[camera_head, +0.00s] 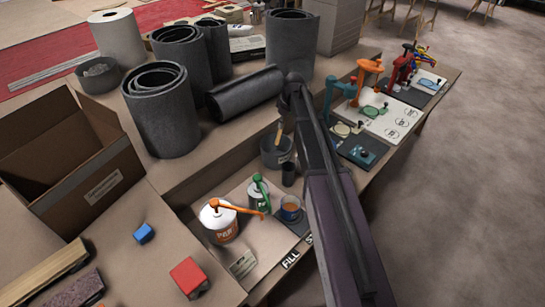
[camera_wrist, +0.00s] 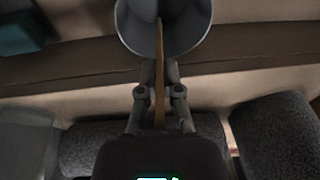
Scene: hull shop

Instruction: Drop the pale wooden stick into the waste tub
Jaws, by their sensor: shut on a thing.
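The pale wooden stick (camera_wrist: 159,45) is held between the fingers of my gripper (camera_wrist: 159,68), and its far end reaches over the mouth of a grey round tub (camera_wrist: 190,35) in the wrist view. In the head view the stick (camera_head: 280,131) points down at the tub (camera_head: 275,158), which I take for the waste tub. The stick's lower end is over or just inside the opening; I cannot tell how deep. My arm hides most of the gripper in the head view.
An open cardboard box (camera_head: 70,160) is at left.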

